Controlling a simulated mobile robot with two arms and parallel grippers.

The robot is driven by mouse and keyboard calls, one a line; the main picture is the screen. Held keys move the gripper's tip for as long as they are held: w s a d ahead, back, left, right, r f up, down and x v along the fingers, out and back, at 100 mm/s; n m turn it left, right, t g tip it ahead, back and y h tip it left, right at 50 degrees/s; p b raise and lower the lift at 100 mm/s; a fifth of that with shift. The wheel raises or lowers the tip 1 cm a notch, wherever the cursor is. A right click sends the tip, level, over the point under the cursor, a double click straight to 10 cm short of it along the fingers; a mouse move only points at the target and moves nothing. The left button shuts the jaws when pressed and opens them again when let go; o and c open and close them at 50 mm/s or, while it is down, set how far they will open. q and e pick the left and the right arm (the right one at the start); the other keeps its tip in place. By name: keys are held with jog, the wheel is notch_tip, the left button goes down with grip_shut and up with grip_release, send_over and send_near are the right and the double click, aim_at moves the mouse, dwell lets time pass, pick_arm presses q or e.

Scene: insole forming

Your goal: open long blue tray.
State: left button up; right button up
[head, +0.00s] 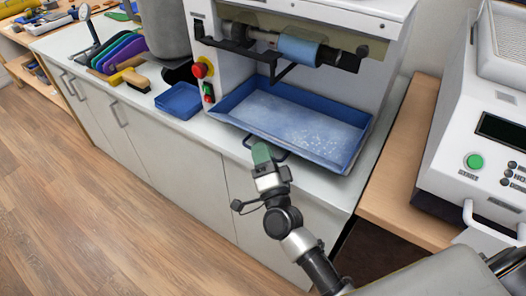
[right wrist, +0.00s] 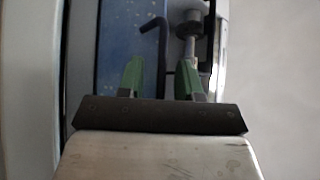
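The long blue tray (head: 300,122) sits in the base of the white machine, its inside showing pale specks. A dark loop handle (head: 281,156) is on its front edge. My right gripper (head: 262,154) has green fingers and is at this handle, partly covering it. In the right wrist view, the two green fingers (right wrist: 160,80) stand apart, with the blue tray (right wrist: 125,35) beyond them. Dark bars show beyond and between the fingers; I cannot tell whether they touch. My left gripper is not in view.
The white machine (head: 377,18) has a roller with a blue sleeve (head: 298,50) above the tray. A small blue tray (head: 180,101) and a brush (head: 136,80) lie left on the counter. Another white machine (head: 480,150) stands right. The floor (head: 80,210) in front is clear.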

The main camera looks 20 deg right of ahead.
grip_shut()
jog(key=s+a+p, duration=0.1)
jog(key=s+a, duration=0.7)
jog(key=a, duration=0.2)
jog(key=shift+s+a, duration=0.15)
jog(key=shift+a, duration=0.15)
grip_release()
